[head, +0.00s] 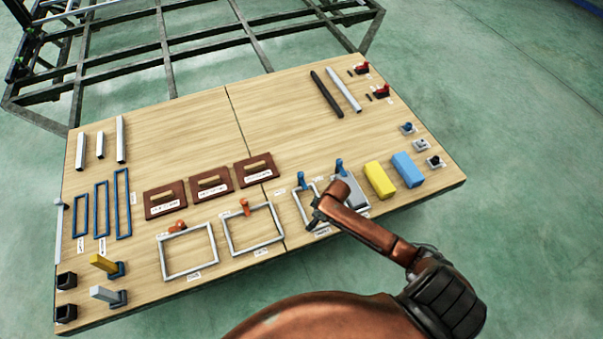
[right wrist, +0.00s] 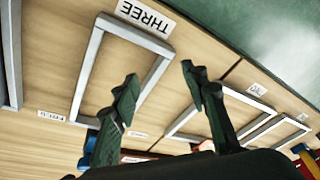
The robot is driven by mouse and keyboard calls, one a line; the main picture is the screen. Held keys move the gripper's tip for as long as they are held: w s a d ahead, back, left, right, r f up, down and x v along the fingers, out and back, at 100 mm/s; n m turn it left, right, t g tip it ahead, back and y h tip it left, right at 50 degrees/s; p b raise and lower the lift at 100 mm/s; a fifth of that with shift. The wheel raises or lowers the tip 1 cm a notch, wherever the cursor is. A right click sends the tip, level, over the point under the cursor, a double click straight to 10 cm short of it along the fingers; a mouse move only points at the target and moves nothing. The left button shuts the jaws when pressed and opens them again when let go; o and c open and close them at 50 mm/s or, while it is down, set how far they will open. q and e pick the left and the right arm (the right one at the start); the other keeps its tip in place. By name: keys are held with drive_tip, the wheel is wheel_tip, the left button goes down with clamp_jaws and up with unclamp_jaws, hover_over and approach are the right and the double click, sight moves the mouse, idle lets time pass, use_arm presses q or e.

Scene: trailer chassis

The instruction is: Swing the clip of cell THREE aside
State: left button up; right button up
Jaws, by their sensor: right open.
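Cell THREE is a narrow light-grey frame (head: 297,206) on the board, with its "THREE" label (right wrist: 147,17) at the near end. It also shows in the right wrist view (right wrist: 86,66). A blue clip (head: 301,180) stands at the frame's far end. In the right wrist view a blue part (right wrist: 88,148), apparently this clip, is partly hidden by my gripper. My right gripper (head: 317,212) is above the frame, and its fingers are apart and empty in the right wrist view (right wrist: 160,76). My left gripper is not in view.
A cell with a grey block (head: 352,191) and its own blue clip (head: 339,166) is just right. Two wider frames (head: 217,258) with orange clips (head: 244,204) lie left. Brown handled plates (head: 211,184), a yellow block (head: 379,179) and a blue block (head: 408,170) are nearby.

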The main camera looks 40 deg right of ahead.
drive_tip(key=w+d+r, duration=0.5)
drive_tip(key=w+d, duration=0.1)
drive_tip(key=w, duration=0.4)
drive_tip(key=t, duration=0.1)
approach(301, 174)
drive_tip(key=f, duration=0.2)
drive_tip(key=b+x, duration=0.1)
drive_tip(key=x, duration=0.2)
drive_tip(key=b+x, duration=0.2)
drive_tip(key=shift+w+a+f, duration=0.2)
drive_tip(key=shift+w+f, duration=0.05)
drive_tip(key=shift+w, duration=0.1)
use_arm(q)
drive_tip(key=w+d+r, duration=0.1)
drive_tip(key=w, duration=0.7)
drive_tip(key=shift+b, duration=0.35)
use_arm(e)
drive_tip(key=shift+w+a+f, duration=0.15)
drive_tip(key=shift+w+f, duration=0.05)
drive_tip(key=shift+f, duration=0.2)
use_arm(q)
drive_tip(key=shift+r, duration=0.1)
use_arm(e)
drive_tip(key=shift+c, duration=0.6)
clamp_jaws()
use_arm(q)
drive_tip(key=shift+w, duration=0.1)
